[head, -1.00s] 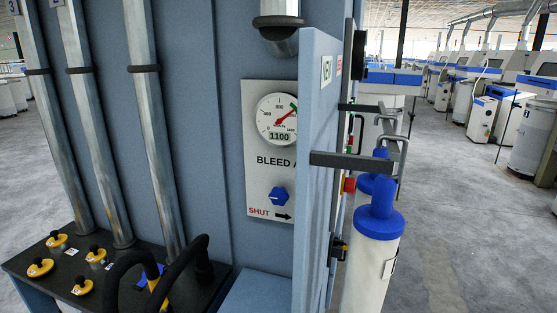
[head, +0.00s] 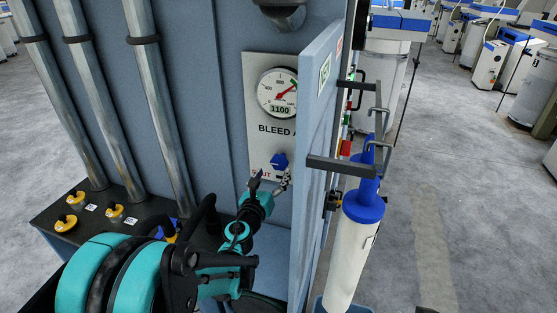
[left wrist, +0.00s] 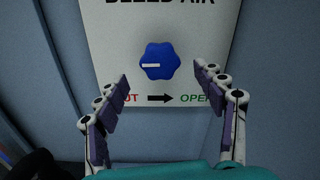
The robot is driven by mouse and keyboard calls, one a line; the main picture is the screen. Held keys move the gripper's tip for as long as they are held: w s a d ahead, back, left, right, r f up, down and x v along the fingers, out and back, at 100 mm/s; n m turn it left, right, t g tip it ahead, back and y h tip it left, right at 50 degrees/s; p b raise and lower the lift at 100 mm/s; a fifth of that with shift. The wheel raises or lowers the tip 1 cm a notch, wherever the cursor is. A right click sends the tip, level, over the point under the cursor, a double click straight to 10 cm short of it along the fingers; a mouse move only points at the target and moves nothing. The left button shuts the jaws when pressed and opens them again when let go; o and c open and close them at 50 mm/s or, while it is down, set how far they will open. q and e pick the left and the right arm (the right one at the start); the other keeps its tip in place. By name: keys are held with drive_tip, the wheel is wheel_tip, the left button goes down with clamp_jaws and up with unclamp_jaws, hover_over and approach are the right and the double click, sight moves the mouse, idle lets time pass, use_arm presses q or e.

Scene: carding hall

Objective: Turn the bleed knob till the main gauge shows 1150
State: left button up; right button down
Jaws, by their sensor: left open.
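The blue bleed knob (head: 279,161) sits on a white panel (head: 256,112) marked BLEED AIR. In the left wrist view the knob (left wrist: 157,62) is a lobed blue disc with a white mark pointing left. Below it an arrow runs from SHUT to OPEN. The main gauge (head: 279,93) above the knob reads 1100 on its digital window. My left gripper (head: 270,182) is just below and in front of the knob. In the left wrist view its fingers (left wrist: 160,100) are apart, one on each side below the knob, with nothing between them. My right gripper is out of view.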

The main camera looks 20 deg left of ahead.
sight(278, 164)
use_arm(q)
drive_tip(key=w, duration=0.6)
drive_tip(key=shift+w+d, duration=0.1)
drive_tip(key=shift+w, duration=0.3)
